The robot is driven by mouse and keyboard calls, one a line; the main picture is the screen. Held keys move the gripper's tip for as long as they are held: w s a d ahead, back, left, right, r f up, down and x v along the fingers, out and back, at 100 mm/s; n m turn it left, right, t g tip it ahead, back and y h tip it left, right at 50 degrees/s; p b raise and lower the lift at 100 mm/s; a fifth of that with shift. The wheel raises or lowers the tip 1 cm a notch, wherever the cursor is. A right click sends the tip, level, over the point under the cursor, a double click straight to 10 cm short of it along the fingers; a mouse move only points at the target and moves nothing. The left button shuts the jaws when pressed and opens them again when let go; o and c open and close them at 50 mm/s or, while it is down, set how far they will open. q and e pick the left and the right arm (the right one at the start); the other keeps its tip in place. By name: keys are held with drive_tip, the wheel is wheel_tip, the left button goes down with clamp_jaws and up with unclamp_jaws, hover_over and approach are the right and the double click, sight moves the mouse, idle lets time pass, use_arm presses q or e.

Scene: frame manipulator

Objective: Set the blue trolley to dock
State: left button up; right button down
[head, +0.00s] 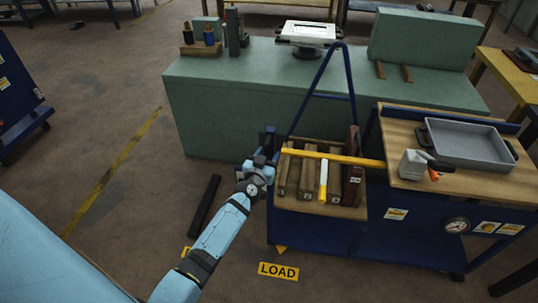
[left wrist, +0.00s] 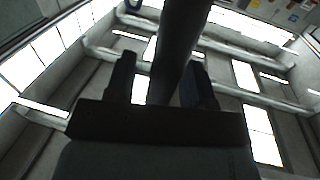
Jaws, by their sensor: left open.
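The blue trolley (head: 400,225) stands right of centre in the head view, in front of a green bench. Its blue tube handle (head: 348,65) rises above a low wooden deck with several wooden blocks (head: 307,172). A yellow bar (head: 335,156) runs across the blocks. My left gripper (head: 268,143) is at the trolley's left end. In the left wrist view its two fingers stand apart with a thick dark bar (left wrist: 182,45) between or just beyond them; I cannot tell whether they touch it. My right gripper is not in view.
A yellow LOAD sign (head: 278,271) lies on the floor before the trolley. A dark bar (head: 204,206) lies on the floor to its left. The green bench (head: 220,110) stands behind. A grey tray (head: 468,143) sits on the trolley's upper top. Open floor lies left.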

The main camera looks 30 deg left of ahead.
use_arm(q)
drive_tip(key=shift+w, duration=0.3)
clamp_jaws()
